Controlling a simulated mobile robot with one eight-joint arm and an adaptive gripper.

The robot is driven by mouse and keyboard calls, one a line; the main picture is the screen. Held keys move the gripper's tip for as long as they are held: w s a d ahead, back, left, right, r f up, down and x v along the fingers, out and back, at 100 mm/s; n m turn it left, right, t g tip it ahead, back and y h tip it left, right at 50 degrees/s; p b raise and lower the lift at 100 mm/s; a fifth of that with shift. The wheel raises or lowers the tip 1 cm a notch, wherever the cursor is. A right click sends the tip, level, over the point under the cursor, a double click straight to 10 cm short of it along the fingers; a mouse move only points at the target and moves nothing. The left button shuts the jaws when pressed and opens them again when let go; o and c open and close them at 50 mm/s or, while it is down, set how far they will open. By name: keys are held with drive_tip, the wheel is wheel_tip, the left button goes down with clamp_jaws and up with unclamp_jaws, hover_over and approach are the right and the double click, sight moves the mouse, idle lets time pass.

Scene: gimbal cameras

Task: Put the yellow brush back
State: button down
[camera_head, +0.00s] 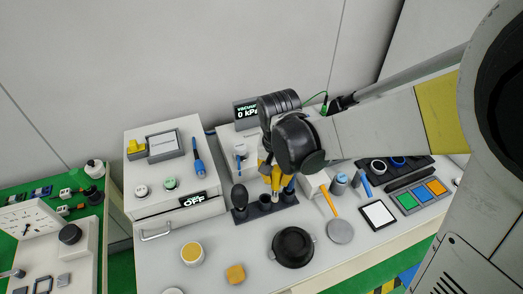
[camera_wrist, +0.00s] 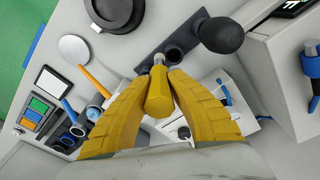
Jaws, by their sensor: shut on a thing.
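The yellow brush shows its yellow handle (camera_wrist: 158,95) and a grey end in the wrist view, with part of it also showing in the head view (camera_head: 276,181). My gripper (camera_head: 268,174) is shut on the handle between its two yellow fingers (camera_wrist: 158,88).
A black round pan (camera_head: 293,246) lies in front of the holder. A white box (camera_head: 160,174) stands left and a gauge unit (camera_head: 246,111) behind. A spatula with an orange handle (camera_head: 328,203) and a white square (camera_head: 378,216) lie right. The front table area is partly clear.

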wheel_tip(320, 180, down, 6)
drive_tip(key=w+a+b, duration=0.1)
drive_tip(key=a+b, duration=0.1)
drive_tip(key=shift+w+a+b, duration=0.2)
drive_tip(key=shift+a+b, duration=0.15)
drive_tip(key=shift+b, duration=0.05)
drive_tip(key=c, duration=1.4)
unclamp_jaws()
drive_tip(key=shift+r, duration=0.1)
wheel_tip(320, 180, up, 12)
drive_tip(key=p, duration=0.5)
drive_tip(key=s+d+r+n+t, duration=0.3)
drive_tip(key=s+d+r+t, duration=0.3)
drive_tip(key=s+d, duration=0.5)
wheel_tip(320, 180, up, 2)
drive_tip(key=shift+d+r, duration=0.1)
drive_tip(key=shift+d, duration=1.15)
